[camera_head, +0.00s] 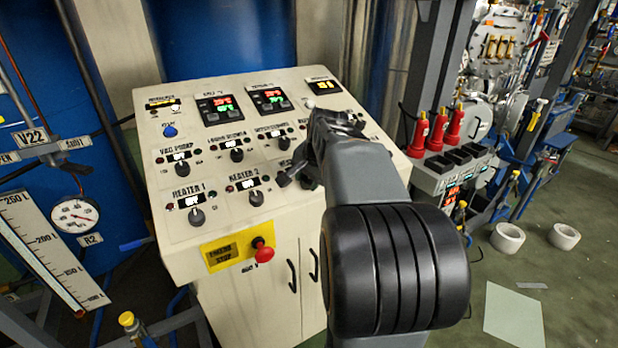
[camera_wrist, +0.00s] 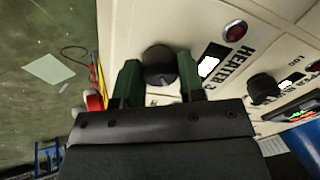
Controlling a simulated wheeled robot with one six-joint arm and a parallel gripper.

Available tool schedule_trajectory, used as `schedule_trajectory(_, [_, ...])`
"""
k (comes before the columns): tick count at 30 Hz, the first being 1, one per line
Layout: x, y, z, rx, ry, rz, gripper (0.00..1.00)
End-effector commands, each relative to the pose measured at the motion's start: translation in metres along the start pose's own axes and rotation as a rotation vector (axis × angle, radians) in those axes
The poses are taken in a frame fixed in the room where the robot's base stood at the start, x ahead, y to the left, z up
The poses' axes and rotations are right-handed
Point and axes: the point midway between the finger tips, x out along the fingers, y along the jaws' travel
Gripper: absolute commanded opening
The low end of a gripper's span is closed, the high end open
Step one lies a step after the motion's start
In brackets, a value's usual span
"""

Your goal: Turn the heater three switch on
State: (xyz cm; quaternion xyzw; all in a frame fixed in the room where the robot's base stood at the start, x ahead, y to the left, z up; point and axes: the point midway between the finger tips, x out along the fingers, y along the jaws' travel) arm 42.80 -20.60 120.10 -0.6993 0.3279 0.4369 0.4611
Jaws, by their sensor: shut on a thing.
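The heater three switch is a round black knob (camera_wrist: 160,58) on the cream control panel (camera_head: 222,225), beside the "HEATER 3" label (camera_wrist: 228,72) in the wrist view. My gripper (camera_wrist: 158,72) has its two green fingers on either side of the knob and is shut on it. In the head view my gripper (camera_head: 298,172) reaches to the panel's right part and hides the heater three knob and its label. A red lamp (camera_wrist: 235,31) sits near the label. The knob's pointer direction and the small display's text cannot be read.
The heater 1 knob (camera_head: 197,216) and heater 2 knob (camera_head: 256,197) sit to the left on the same panel. A red emergency stop (camera_head: 263,252) is on the panel's front edge. Red-handled devices (camera_head: 438,130) stand to the right. Open floor lies at the lower right.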

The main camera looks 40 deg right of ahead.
Motion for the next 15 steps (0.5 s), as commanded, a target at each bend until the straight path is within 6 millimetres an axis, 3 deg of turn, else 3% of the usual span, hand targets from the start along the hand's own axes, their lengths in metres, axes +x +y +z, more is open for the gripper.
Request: schedule_trajectory(15, [-0.0006,-0.0003,-0.0004,0.175,0.009,0.001,0.13])
